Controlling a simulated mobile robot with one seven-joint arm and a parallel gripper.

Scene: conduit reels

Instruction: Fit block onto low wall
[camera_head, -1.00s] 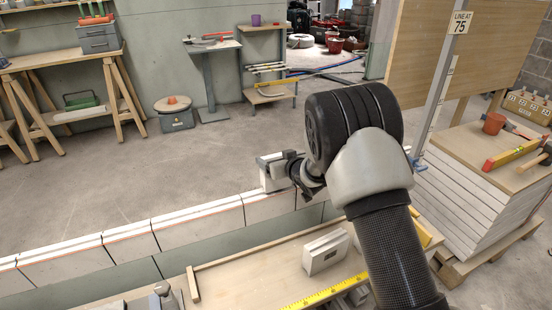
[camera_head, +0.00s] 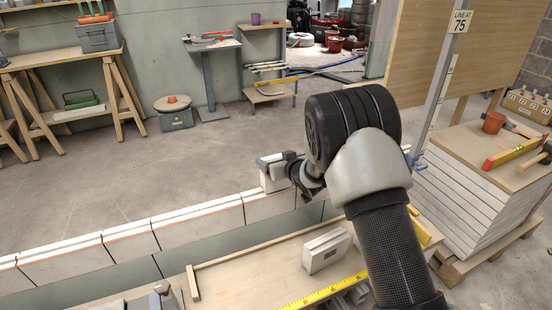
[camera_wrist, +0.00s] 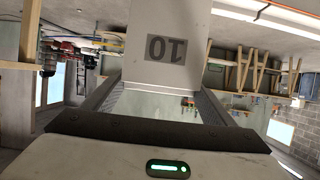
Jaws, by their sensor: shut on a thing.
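My gripper (camera_head: 291,168) is shut on a pale block (camera_head: 268,178), at the right part of the low wall (camera_head: 197,222). In the wrist view the block (camera_wrist: 172,25) shows between the fingers (camera_wrist: 160,90), with an upside-down "10" on its face. The block is upright at the wall's top; whether it bears on the wall or hovers just above cannot be told. The wall is a row of pale blocks with an orange line along its upper edge. My arm hides what lies behind and right of the block.
Another pale block (camera_head: 327,252) with a dark label stands on the wooden bench (camera_head: 240,270) in front, near a yellow measuring tape (camera_head: 325,291). A metal post (camera_head: 441,85) marked "LINE AT 75" and a stack of boards (camera_head: 470,190) stand right. The floor behind the wall is open.

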